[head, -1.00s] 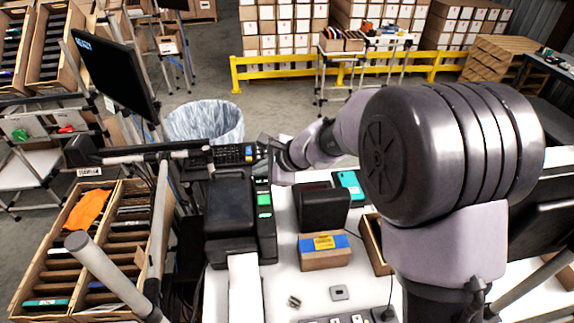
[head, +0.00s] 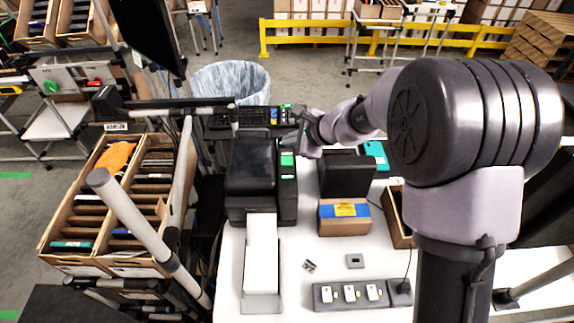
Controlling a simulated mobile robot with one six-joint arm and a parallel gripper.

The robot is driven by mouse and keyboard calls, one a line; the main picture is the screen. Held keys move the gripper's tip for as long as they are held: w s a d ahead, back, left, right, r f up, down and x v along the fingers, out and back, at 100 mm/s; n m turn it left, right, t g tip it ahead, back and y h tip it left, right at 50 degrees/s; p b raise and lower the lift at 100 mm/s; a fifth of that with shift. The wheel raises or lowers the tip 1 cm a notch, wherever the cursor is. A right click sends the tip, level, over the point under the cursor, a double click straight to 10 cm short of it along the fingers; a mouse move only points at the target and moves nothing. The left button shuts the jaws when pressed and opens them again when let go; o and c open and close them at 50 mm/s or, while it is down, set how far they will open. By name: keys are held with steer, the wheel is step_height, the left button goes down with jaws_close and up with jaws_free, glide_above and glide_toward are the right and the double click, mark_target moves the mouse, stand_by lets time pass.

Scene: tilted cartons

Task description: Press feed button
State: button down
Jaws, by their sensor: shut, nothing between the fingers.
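The black label printer (head: 251,165) stands on the white table, with a strip of white paper (head: 261,255) coming out toward the front. Its right-hand panel carries green lit spots (head: 287,160), one above another; which one is the feed button I cannot tell.
A dark box (head: 347,175), a small brown carton (head: 343,217) and a teal item (head: 376,154) stand to the right. A power strip (head: 352,295) lies in front. Cartons of flat items (head: 84,208) stand left.

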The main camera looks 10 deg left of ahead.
mark_target(289, 162)
steer(key=shift+f+b, duration=1.7)
steer(key=shift+f, duration=0.55)
steer(key=shift+f+b, duration=0.45)
steer(key=shift+b, duration=0.15)
